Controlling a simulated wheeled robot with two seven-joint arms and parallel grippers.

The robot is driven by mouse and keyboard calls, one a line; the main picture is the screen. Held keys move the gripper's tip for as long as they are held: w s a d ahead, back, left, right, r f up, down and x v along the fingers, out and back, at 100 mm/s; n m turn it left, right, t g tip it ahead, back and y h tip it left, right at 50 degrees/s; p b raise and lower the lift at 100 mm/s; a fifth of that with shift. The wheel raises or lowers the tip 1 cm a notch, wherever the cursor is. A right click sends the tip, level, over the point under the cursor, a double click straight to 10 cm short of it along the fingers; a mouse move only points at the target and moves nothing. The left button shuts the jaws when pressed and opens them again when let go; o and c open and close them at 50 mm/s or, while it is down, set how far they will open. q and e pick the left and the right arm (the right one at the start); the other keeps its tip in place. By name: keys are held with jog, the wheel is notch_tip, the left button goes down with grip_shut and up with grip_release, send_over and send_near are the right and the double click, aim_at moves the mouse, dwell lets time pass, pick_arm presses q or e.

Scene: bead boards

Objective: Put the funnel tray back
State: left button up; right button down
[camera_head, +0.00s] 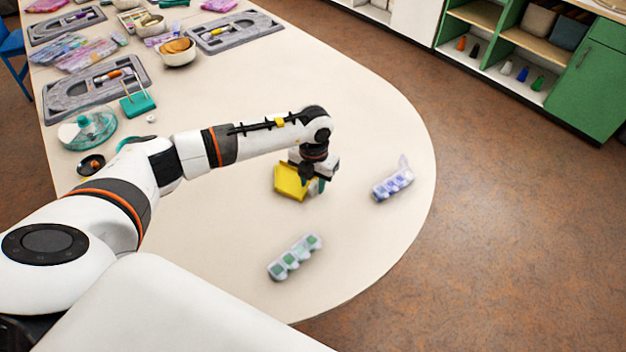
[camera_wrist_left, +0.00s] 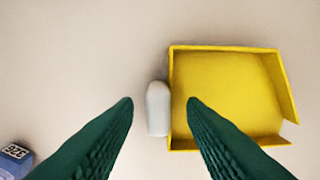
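The yellow funnel tray (camera_head: 291,181) lies on the table under my left gripper. In the left wrist view the tray (camera_wrist_left: 222,92) is a shallow square with raised walls and an opening at its lower right corner. A whitish rounded tab (camera_wrist_left: 158,108) sits against its left wall. My left gripper (camera_head: 316,186) points down at the tray. In the wrist view its green fingers (camera_wrist_left: 161,102) are apart, with the tab and left wall showing between them. The right fingertip overlaps the tray's inside; I cannot tell the height. My right gripper is not in view.
A bead box with bluish-purple lids (camera_head: 393,184) lies to the right, and one with green lids (camera_head: 295,257) nearer me. Grey bead boards (camera_head: 98,88), bowls (camera_head: 178,58) and a round teal-and-clear container (camera_head: 88,130) stand at the left and back. The right table end is mostly clear.

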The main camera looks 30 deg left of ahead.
pick_arm(q)
jog(key=shift+r, duration=0.3)
notch_tip(320, 180, up, 12)
jog(key=b, duration=0.1)
jog(key=shift+d, duration=0.15)
jog(key=shift+f, duration=0.15)
